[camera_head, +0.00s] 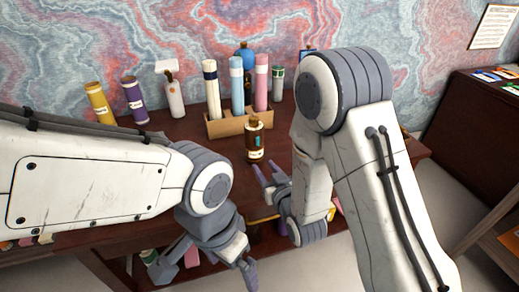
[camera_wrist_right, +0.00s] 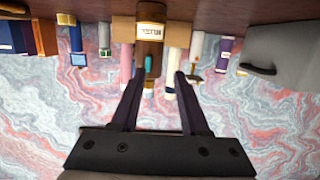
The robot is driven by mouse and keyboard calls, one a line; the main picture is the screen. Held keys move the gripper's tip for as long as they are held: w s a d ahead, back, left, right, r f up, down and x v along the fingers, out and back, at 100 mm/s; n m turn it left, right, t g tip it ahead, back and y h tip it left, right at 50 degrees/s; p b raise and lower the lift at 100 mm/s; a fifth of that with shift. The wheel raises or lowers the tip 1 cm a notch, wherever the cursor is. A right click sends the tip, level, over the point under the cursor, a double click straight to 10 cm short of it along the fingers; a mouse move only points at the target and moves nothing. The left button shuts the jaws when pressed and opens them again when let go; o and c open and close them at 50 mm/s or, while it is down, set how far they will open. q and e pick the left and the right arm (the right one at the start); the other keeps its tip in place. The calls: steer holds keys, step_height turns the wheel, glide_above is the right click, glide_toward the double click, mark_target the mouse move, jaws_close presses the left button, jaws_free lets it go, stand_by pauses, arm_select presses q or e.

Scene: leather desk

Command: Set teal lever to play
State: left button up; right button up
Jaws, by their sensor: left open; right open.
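A brown bottle-shaped object (camera_head: 255,143) with a white label and a small teal part stands upright on the desk, in front of a wooden holder. In the right wrist view, which is upside down, the brown object (camera_wrist_right: 149,32) shows with its teal part (camera_wrist_right: 148,65), the only teal piece that could be the lever. Its setting cannot be read. My right gripper (camera_head: 268,168) is open and empty just in front of the brown object. In the wrist view its fingers (camera_wrist_right: 159,74) frame the object's upper part, apparently without gripping. My left gripper (camera_head: 205,272) is open and empty, low at the desk's front edge.
The wooden holder (camera_head: 226,128) carries several tall bottles. A yellow bottle (camera_head: 99,104), a purple bottle (camera_head: 134,100) and a white spray bottle (camera_head: 172,92) stand behind left. A grey block (camera_wrist_right: 285,55) shows in the wrist view. Bare desk lies left of the brown object.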

steer(key=d+t, duration=0.2)
steer(key=b, duration=0.9)
glide_toward(258, 142)
steer(key=w, duration=0.2)
steer(key=x, duration=0.6)
steer(key=shift+a, duration=0.25)
